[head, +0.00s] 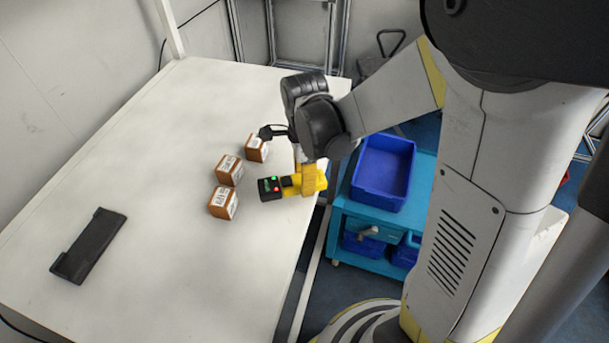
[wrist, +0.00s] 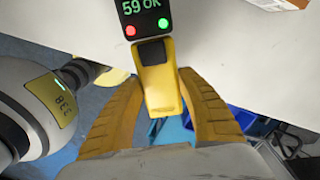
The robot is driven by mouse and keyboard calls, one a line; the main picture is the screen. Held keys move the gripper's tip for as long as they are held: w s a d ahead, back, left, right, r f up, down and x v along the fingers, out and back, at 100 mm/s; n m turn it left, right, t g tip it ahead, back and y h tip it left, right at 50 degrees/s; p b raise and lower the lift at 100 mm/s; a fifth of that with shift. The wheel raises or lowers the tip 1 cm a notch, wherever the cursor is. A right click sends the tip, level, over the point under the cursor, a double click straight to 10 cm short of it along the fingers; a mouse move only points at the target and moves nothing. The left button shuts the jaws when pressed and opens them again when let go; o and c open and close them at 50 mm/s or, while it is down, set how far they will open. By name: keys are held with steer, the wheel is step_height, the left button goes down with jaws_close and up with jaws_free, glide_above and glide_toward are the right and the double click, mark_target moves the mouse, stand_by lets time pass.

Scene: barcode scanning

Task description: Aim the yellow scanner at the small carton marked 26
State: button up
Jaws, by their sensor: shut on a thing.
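My gripper (head: 308,180) is shut on the yellow scanner (wrist: 158,75) by its handle, over the table's right edge. The scanner's black head (head: 270,188) points left in the head view. Its screen (wrist: 143,14) reads "59 OK" in the wrist view, with a red and a green light. Three small brown cartons with white labels stand in a slanted row left of the scanner: a far one (head: 256,148), a middle one (head: 229,170) and a near one (head: 222,203). Their numbers are too small to read, so I cannot tell which is 26. A carton edge (wrist: 285,3) shows in the wrist view.
The white table (head: 150,130) has a black flat tray-like item (head: 88,246) at its left; much of the rest is clear. A blue bin (head: 384,172) on a blue cart (head: 345,207) stands right of the table, below my arm.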

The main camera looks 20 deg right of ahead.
step_height(320, 180, down, 2)
steer(key=shift+f+b, duration=0.15)
steer(key=shift+b, duration=0.4)
step_height(320, 180, up, 12)
steer(key=p, duration=0.9)
